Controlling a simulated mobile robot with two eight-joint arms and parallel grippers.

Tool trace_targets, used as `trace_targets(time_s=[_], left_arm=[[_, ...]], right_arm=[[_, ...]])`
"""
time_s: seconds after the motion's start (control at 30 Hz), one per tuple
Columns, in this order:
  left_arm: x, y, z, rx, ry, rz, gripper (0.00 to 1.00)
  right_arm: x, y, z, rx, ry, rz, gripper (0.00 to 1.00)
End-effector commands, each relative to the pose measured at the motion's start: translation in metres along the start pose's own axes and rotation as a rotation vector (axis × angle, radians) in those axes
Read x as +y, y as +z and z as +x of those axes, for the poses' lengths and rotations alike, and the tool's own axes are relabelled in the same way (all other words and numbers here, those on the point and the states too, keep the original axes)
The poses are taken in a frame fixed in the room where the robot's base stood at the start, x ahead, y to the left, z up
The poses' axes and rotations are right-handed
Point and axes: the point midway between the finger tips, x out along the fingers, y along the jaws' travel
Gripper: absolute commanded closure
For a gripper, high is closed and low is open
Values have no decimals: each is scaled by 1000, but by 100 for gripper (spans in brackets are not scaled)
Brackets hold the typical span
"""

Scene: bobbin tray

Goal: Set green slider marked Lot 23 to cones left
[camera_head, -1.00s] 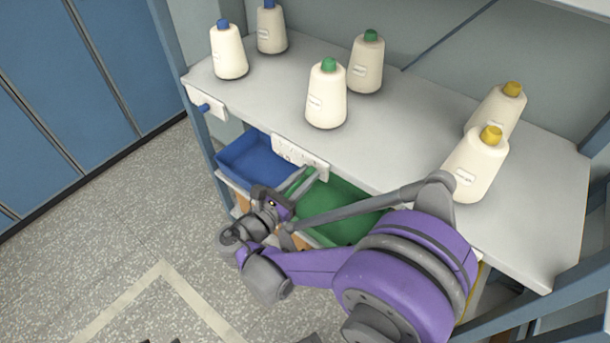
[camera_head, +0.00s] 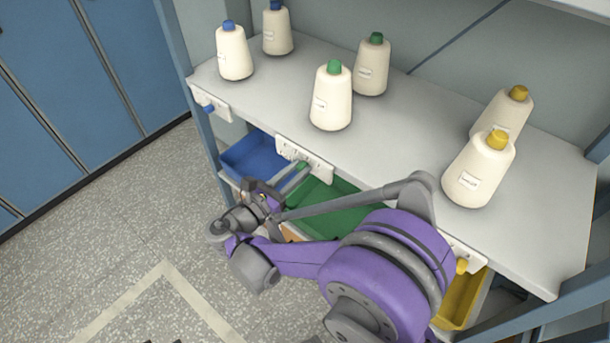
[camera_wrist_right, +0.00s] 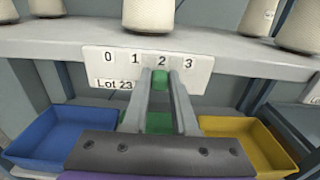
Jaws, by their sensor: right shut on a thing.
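The white scale plate (camera_wrist_right: 145,70), labelled Lot 23 and numbered 0 to 3, is on the shelf's front edge. It also shows in the head view (camera_head: 318,166). The green slider (camera_wrist_right: 160,77) stands below the 2 in the wrist view. My right gripper (camera_wrist_right: 160,92) is shut on it, one finger on each side; in the head view the gripper (camera_head: 298,172) reaches the plate from below. Two green-topped cones, a front one (camera_head: 331,100) and a rear one (camera_head: 371,68), stand on the shelf above.
The shelf (camera_head: 405,125) also carries two blue-topped cones (camera_head: 234,55) and two yellow-topped cones (camera_head: 478,172). Below are a blue bin (camera_head: 255,155), a green bin (camera_head: 335,208) and a yellow bin (camera_head: 460,298). Blue (camera_head: 209,107) and yellow (camera_head: 461,266) sliders sit on other plates.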

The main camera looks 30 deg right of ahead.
Motion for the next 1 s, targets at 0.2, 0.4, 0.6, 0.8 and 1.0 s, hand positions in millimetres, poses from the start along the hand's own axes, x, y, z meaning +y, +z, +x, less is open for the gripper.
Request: trace_targets(time_s=[0.2,0.4,0.6,0.8,1.0], left_arm=[[0,0,0,0,0,0,50],[0,0,0,0,0,0,50],[0,0,0,0,0,0,50],[0,0,0,0,0,0,50],[0,0,-1,0,0,0,50]], right_arm=[[-1,0,0,1,1,0,68],[-1,0,0,1,1,0,43],[-1,0,0,1,0,0,43],[0,0,-16,2,4,0,43],[0,0,-56,2,7,0,43]])
